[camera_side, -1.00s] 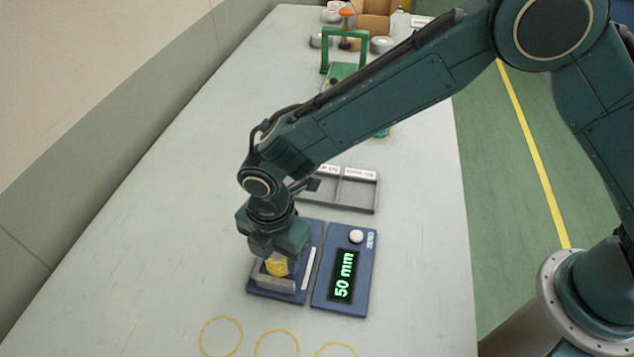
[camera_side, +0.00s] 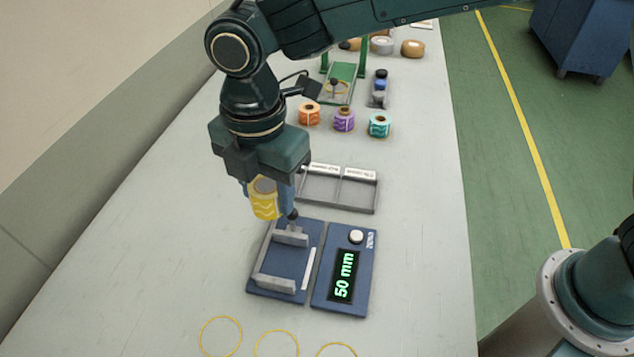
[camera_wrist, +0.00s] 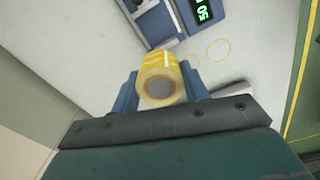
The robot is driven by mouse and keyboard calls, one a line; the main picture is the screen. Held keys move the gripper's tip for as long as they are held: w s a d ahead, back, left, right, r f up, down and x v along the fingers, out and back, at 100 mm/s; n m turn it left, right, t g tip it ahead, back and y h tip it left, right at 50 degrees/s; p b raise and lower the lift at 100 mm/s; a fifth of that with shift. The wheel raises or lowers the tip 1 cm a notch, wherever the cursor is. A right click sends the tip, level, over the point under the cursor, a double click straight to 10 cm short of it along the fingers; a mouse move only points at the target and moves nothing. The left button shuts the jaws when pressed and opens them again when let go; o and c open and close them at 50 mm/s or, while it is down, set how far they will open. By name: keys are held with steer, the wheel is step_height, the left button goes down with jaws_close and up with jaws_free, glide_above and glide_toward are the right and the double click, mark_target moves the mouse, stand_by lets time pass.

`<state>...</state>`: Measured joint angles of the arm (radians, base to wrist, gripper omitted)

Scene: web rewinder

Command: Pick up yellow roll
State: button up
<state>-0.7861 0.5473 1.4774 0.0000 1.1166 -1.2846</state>
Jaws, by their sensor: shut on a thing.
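The yellow roll (camera_side: 264,198) has white wavy marks and a grey core end. My gripper (camera_side: 268,195) is shut on it and holds it in the air, above and slightly behind the blue measuring cradle (camera_side: 283,262). The cradle is empty between its grey end walls. In the wrist view the yellow roll (camera_wrist: 160,78) sits between the two blue fingers of my gripper (camera_wrist: 160,92), its core end facing the camera. The far finger is partly hidden in the side view.
A blue display unit (camera_side: 343,282) beside the cradle reads 50 mm. A grey two-compartment tray (camera_side: 338,202) lies behind it. Orange (camera_side: 309,114), purple (camera_side: 344,119) and teal (camera_side: 379,126) rolls stand farther back. Yellow circles (camera_side: 221,336) mark the clear front table.

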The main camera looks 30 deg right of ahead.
steer(key=shift+r, duration=0.15)
stand_by(0.5)
steer(key=shift+w+d, duration=0.4)
steer(key=shift+w, duration=0.1)
steer(key=w+d+m, duration=0.2)
steer(key=w+d, duration=0.5)
steer(key=d, duration=0.1)
steer(key=m, duration=0.3)
glide_above(320, 188)
step_height(320, 188, down, 16)
steer(key=shift+f, duration=0.15)
steer(key=shift+f, duration=0.1)
steer(key=shift+f, duration=2.05)
